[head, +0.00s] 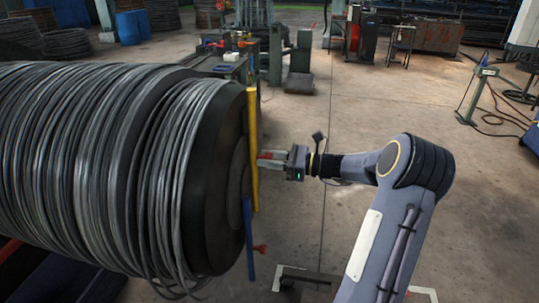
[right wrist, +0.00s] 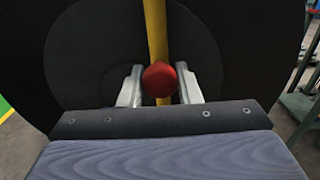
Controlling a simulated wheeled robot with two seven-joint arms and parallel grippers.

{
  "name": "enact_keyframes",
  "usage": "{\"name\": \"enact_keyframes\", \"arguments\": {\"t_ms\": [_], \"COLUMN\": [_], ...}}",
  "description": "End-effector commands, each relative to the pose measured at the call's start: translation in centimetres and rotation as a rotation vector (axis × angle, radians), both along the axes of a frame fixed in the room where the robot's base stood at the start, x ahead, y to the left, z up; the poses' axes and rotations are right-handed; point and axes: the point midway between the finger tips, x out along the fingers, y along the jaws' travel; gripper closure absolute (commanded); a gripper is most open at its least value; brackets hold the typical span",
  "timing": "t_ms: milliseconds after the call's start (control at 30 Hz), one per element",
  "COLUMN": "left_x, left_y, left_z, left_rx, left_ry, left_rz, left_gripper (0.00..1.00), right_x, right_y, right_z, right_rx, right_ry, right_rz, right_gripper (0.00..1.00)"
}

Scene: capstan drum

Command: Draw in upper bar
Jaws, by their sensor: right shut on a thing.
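The upper bar (head: 254,150) is a yellow rod standing upright against the dark end face of the drum (head: 212,185). It also shows in the right wrist view (right wrist: 156,35), running up behind a red knob (right wrist: 160,79). My right gripper (head: 270,158) comes from the right at the bar's middle. Its two pale fingers are shut on the red knob, one on each side. A blue lower bar (head: 249,240) lies below the yellow one, with its own red knob (head: 260,249) pointing right. My left gripper is not in view.
Grey wire coils (head: 90,150) wrap the drum across the left of the head view. A green workbench (head: 225,65) stands behind the drum. The concrete floor (head: 325,110) to the right is mostly open, with a stand and cables (head: 480,90) farther off.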

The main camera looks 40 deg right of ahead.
Motion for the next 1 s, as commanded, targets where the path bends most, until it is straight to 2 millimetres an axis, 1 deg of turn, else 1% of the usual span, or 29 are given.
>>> {"name": "enact_keyframes", "arguments": {"t_ms": [33,300,333,467,767,867,1000], "left_x": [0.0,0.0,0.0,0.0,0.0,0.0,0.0], "left_y": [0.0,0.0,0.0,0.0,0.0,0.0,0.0], "left_z": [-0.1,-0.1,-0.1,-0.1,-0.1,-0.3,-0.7], "left_rx": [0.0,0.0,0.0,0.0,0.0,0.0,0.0], "left_ry": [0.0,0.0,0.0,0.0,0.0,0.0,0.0], "left_rz": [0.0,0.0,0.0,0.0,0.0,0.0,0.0], "left_gripper": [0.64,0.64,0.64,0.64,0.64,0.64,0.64], "right_x": [-0.1,-0.1,-0.1,-0.1,-0.2,-0.8,-2.6], "right_y": [0.0,0.1,0.1,0.1,-0.1,-0.7,-2.1], "right_z": [-0.5,-0.7,-0.8,-0.7,-0.5,-0.5,-0.6], "right_rx": [0.0,0.001,0.001,0.002,0.001,-0.001,0.0], "right_ry": [0.008,0.012,0.013,0.012,0.007,0.007,0.009], "right_rz": [0.001,0.002,0.002,0.002,0.001,-0.002,-0.003], "right_gripper": [1.0,1.0,0.68,0.51,0.5,0.5,0.5]}}
